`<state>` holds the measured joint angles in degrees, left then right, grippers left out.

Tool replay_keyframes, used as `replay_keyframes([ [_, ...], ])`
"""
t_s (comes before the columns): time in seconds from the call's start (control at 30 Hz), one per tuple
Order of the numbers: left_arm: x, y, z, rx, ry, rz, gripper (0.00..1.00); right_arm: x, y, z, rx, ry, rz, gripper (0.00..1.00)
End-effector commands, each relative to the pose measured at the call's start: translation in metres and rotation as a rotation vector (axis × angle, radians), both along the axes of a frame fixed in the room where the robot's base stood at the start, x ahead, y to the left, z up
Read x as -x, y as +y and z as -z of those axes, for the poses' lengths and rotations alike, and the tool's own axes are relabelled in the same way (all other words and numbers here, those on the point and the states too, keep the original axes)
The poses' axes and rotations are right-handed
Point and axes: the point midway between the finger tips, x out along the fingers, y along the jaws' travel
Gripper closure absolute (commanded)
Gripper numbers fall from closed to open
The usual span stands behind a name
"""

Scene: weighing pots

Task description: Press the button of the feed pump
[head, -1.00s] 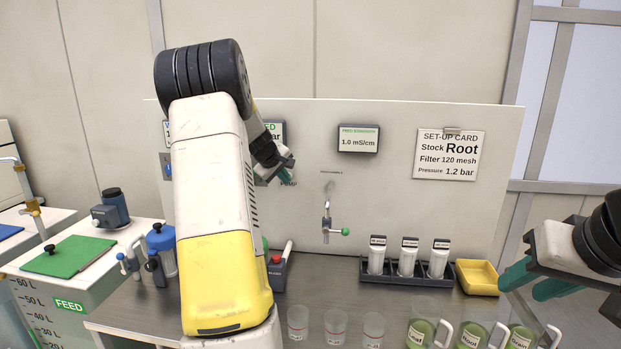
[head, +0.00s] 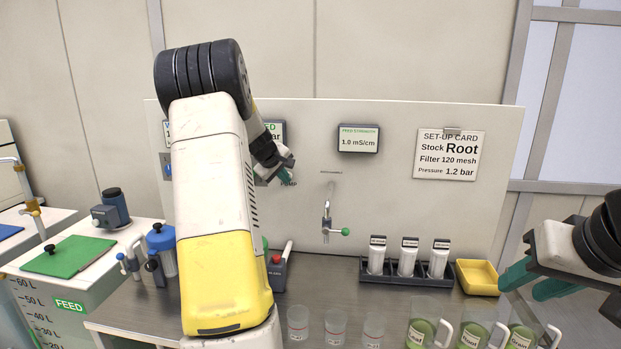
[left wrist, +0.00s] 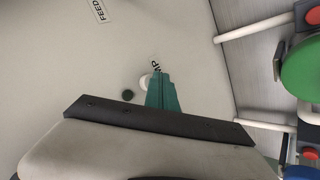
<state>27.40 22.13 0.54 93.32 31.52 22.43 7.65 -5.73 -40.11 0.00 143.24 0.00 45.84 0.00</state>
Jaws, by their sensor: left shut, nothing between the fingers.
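The feed pump's place on the white panel carries a "PUMP" label (head: 288,183), partly covered by my left gripper (head: 286,176) in the head view. In the left wrist view, a pale round knob (left wrist: 145,82), which looks like the button, sticks out beside my shut, empty left fingers (left wrist: 158,74) and is partly hidden by them. A dark green disc (left wrist: 128,94) lies just left of it. I cannot tell whether the fingertips touch the knob or the panel. My right gripper (head: 530,280) is at the far right, empty, its fingers apart.
A small tap (head: 327,222) hangs right of the left gripper. A rack (head: 405,278) of white cartridges, a yellow tray (head: 478,277), clear cups (head: 335,327) and labelled green jugs (head: 470,336) stand on the bench. A feed tank with a green lid (head: 72,256) is at left.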

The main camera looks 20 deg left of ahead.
Motion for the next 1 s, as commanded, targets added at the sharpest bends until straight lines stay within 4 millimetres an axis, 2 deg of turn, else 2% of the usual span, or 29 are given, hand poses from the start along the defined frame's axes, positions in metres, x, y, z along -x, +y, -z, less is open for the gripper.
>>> replay_keyframes([
  [1.0, -0.0098, 0.0024, -0.001, -0.002, -0.004, -0.002, 1.0, 0.0, 0.0, 0.0, 0.0, 0.0, 0.0, 0.64],
])
